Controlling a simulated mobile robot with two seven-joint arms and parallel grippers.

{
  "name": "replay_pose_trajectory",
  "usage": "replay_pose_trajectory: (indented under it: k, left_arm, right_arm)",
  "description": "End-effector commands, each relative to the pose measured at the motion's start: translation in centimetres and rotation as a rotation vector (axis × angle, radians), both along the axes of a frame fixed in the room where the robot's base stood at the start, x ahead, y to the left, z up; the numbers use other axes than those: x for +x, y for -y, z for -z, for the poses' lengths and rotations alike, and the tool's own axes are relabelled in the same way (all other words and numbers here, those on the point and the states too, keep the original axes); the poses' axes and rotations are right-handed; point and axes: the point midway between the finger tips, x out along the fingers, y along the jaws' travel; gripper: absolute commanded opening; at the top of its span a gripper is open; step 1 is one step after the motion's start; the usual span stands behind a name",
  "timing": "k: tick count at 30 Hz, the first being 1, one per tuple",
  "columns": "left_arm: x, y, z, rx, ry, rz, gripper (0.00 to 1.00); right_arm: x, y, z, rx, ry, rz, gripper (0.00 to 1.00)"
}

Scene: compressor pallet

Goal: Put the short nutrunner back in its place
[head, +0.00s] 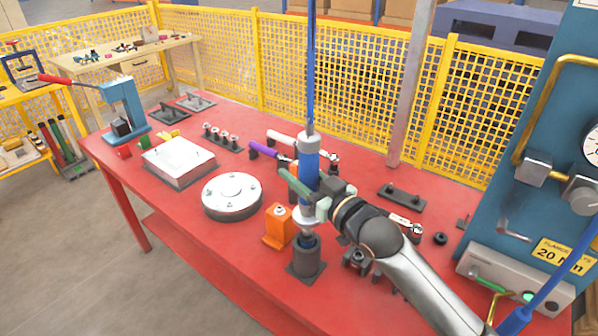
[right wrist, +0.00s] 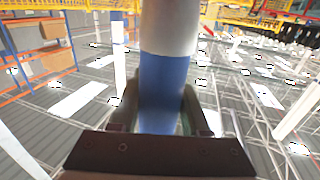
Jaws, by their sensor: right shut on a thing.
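The short nutrunner (head: 309,158), a blue and silver cylinder, stands upright with a blue hose rising from its top. My right gripper (head: 308,193) is shut on its body; the right wrist view shows the blue barrel (right wrist: 162,92) between the fingers. The silver lower end of the tool is directly over a dark grey round holder (head: 305,262) with a square base. The tip meets the holder's mouth in the picture; I cannot tell how far it is inside. My left gripper is not in view.
An orange block (head: 278,226) stands close to the left of the holder. A round silver flange (head: 232,195) and a white plate (head: 178,160) lie further left on the red table (head: 240,257). Tools with purple (head: 263,150) and white handles lie behind. A blue machine (head: 530,190) stands at right.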

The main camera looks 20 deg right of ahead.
Motion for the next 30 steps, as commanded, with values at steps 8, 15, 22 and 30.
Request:
replay_pose_trajectory:
  k: [8,15,22,30]
  left_arm:
    - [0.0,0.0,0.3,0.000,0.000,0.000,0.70]
    - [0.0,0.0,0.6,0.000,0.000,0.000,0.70]
    - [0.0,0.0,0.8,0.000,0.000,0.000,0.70]
    - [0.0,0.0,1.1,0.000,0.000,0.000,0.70]
  right_arm:
    - [0.0,0.0,0.3,0.002,0.007,0.000,0.00]
    - [0.0,0.0,0.7,0.002,0.007,0.000,0.00]
    - [0.0,0.0,1.1,0.001,0.006,0.000,0.00]
    - [0.0,0.0,1.6,0.002,0.007,0.000,0.00]
